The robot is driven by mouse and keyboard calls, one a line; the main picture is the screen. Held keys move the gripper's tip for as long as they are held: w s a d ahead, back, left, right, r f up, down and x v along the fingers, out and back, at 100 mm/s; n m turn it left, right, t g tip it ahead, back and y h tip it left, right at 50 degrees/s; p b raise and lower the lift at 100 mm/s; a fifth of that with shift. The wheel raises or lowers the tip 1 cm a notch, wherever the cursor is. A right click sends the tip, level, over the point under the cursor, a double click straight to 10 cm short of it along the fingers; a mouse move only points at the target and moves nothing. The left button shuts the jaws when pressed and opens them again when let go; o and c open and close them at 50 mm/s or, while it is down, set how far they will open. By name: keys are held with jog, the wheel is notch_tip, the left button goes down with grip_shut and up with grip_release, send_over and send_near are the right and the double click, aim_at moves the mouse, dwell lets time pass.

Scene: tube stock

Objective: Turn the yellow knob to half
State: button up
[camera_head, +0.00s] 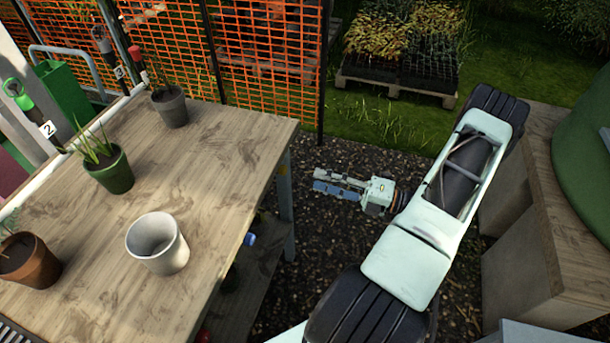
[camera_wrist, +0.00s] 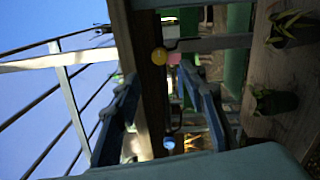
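The yellow knob (camera_wrist: 159,56) shows in the wrist view as a small round shape ahead of my gripper, against a dark wooden beam. Its turn position is too small to read. I cannot make out the yellow knob in the head view. My gripper (camera_head: 318,181) is beside the right edge of the potting table, pointing left toward it, over the gravel. In the wrist view my gripper's two blue fingers (camera_wrist: 158,76) stand apart with nothing held between them. The knob appears near the line between the fingertips, but beyond them; the distance is unclear.
A blue knob (camera_wrist: 169,143) is in the wrist view; a blue round part also shows at the table's side (camera_head: 250,239). The wooden table (camera_head: 215,160) carries a white pot (camera_head: 157,245) and several plant pots. A wooden bench (camera_head: 545,225) stands right of my arm.

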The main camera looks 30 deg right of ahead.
jog(key=v, duration=0.2)
jog(key=shift+s+d, duration=0.25)
jog(key=shift+s, duration=0.05)
jog(key=shift+a, duration=0.1)
